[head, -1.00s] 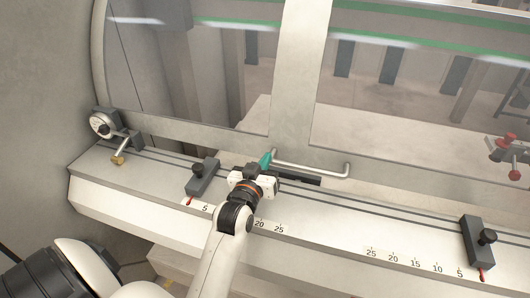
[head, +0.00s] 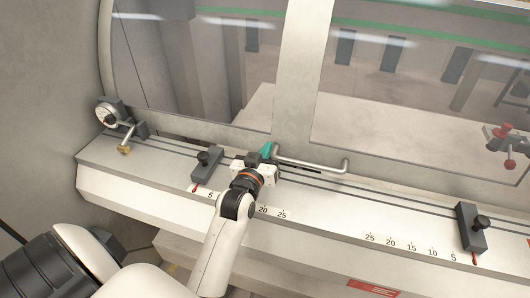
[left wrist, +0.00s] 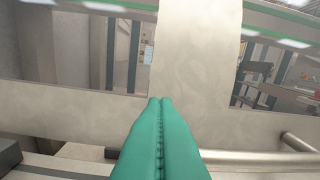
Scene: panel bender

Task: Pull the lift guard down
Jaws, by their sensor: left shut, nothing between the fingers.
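The lift guard (head: 300,95) is a large clear panel in a pale grey frame above the machine bed. A bent metal handle (head: 318,163) is fixed along its lower edge, and its right part shows in the left wrist view (left wrist: 298,142). My left gripper (head: 267,149) has its teal fingers shut and empty beside the handle's left end. In the left wrist view the fingers (left wrist: 160,103) point at the guard's upright frame strip, left of the handle. Whether they touch guard or handle cannot be told. My right gripper is not in view.
The pale bed (head: 330,215) carries number scales and dark stop blocks, left (head: 207,165) and right (head: 472,228). A round dial (head: 107,113) with a lever stands at the far left. A red-knobbed control (head: 507,132) shows at the right. A grey wall is at the left.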

